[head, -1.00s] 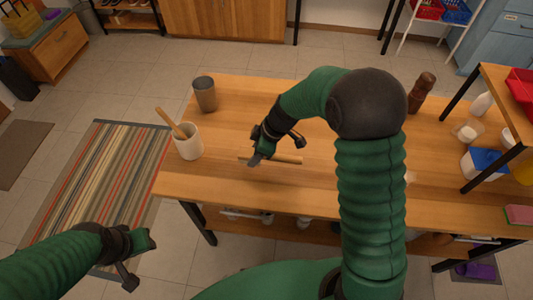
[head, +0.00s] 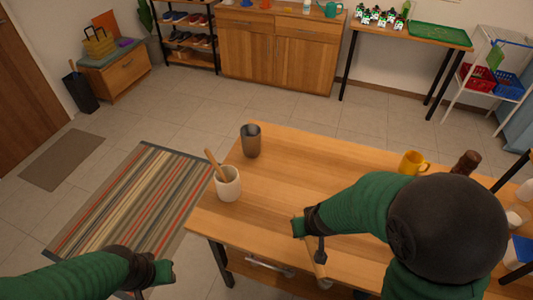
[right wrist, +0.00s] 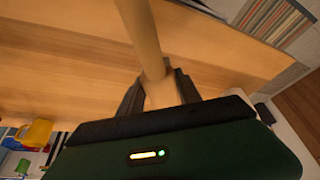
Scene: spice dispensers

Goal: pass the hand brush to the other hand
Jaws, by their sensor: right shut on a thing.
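The hand brush shows as a pale wooden handle (head: 312,257) by my right gripper near the table's front edge. My right gripper (right wrist: 158,88) is shut on this handle, which runs up out of the jaws in the right wrist view (right wrist: 138,30). The bristle end cannot be made out. My left gripper (head: 160,275) is at the lower left, in front of the table and apart from the brush. Its fingers are too small and cut off by the frame's bottom edge to tell their state.
The wooden table (head: 290,180) bears a grey cup (head: 251,142), a white crock (head: 228,186) with a wooden tool in it, a yellow mug (head: 413,163) and a brown mill (head: 466,162). A striped rug (head: 140,205) lies left of the table. The table's middle is mostly clear.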

